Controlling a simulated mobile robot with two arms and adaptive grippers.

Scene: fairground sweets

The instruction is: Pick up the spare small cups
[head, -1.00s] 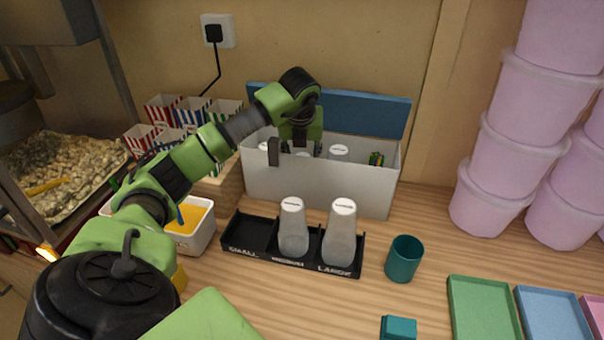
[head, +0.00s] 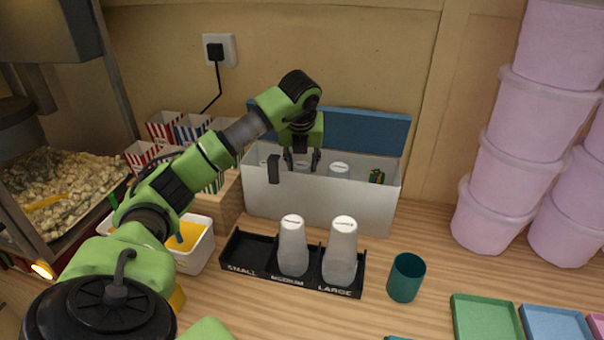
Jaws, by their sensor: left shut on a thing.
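A white storage box (head: 330,205) with its blue lid (head: 365,133) open behind stands against the back wall. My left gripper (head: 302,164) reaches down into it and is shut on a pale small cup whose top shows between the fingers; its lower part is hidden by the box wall. A white-topped cup (head: 340,169) stands to the right inside the box. The black cup rack (head: 240,262) in front is labelled small, medium and large. Its small slot is empty; clear cups stand upside down in medium (head: 293,248) and large (head: 341,255). My right gripper is out of view.
A teal cup (head: 406,278) stands right of the rack. A white tub with yellow contents (head: 190,245) and striped popcorn boxes (head: 165,127) are left. Pink tubs (head: 500,190) are stacked right. Green and blue trays (head: 485,320) lie at front right. Counter around the teal cup is clear.

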